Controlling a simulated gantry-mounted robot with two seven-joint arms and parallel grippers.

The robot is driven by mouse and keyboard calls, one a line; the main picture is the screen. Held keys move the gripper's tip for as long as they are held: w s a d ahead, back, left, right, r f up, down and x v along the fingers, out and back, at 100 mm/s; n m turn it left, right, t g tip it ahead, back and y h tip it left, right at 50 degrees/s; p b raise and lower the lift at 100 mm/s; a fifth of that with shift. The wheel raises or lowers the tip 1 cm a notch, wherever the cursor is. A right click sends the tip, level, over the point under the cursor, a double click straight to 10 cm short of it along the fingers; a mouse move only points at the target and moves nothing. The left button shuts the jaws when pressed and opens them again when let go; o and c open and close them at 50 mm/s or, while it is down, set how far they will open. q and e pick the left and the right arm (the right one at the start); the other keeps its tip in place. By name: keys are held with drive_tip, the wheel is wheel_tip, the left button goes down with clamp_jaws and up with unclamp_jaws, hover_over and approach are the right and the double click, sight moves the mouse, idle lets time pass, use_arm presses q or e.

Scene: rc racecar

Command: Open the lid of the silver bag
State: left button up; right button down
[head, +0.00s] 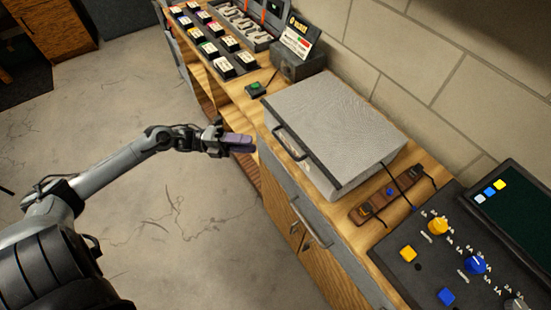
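The silver bag (335,125) is a flat, grey, box-shaped case lying on the wooden workbench. Its lid is shut. A dark handle (289,144) is on its left side, facing the open floor. My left gripper (243,143) is left of the bag, out over the floor side of the bench and apart from the handle. It shows as a purple-grey tip seen from the side, and whether its fingers are apart cannot be told. My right gripper is not in view.
A brown strap-like board (390,196) lies right of the bag, near a control panel (445,255) with knobs and buttons. A green button box (256,89) and a dark box with a sign (298,62) stand beyond the bag. Open floor (190,215) lies left of the bench.

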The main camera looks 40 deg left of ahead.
sight(284, 145)
use_arm(q)
drive_tip(key=shift+w+p+x, duration=0.25)
drive_tip(key=shift+p+x, duration=0.4)
drive_tip(key=shift+x, duration=4.95)
drive_tip(key=shift+a+f, duration=0.1)
drive_tip(key=shift+f, duration=0.05)
drive_tip(key=shift+c, duration=0.3)
clamp_jaws()
